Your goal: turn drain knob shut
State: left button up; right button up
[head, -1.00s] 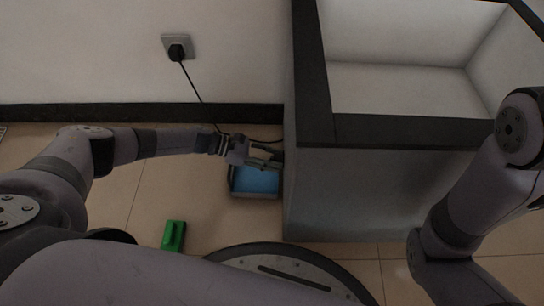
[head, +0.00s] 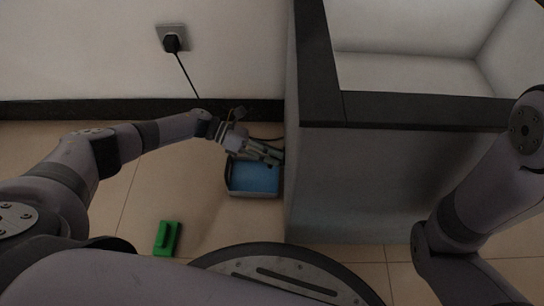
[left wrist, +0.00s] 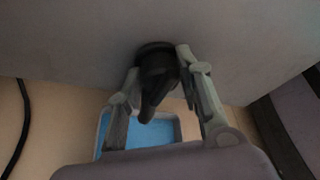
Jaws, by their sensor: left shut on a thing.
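The drain knob (left wrist: 156,75) is a dark handle on a round base on the grey side wall of the basin. It shows in the left wrist view, between the fingers of my left gripper (left wrist: 160,85). The fingers are shut on it from both sides. In the head view my left gripper (head: 268,154) is at the basin's left side wall, above the blue tray, and it hides the knob there. The knob's handle points down and slightly left in the wrist view. My right gripper is out of view; only part of my right arm shows.
A grey tray with blue water (head: 254,178) stands on the floor under the knob. The large basin (head: 350,170) with a dark rim is at the right. A green block-like thing (head: 168,239) lies on the floor. A black cable runs from the wall socket (head: 173,38).

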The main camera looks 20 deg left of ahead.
pick_arm(q)
jog(key=shift+o, duration=0.4)
jog(key=shift+w+a+f+n+g+b, duration=0.15)
jog(key=shift+f+n+g+b, duration=0.15)
jog(key=shift+n+b, duration=0.5)
jog(key=shift+r, duration=0.1)
jog(key=shift+w+r, duration=0.1)
jog(key=shift+r, duration=0.05)
jog(key=o, duration=0.8)
jog(key=shift+o, duration=1.4)
jog(key=v, duration=1.2)
jog(key=shift+f, duration=0.3)
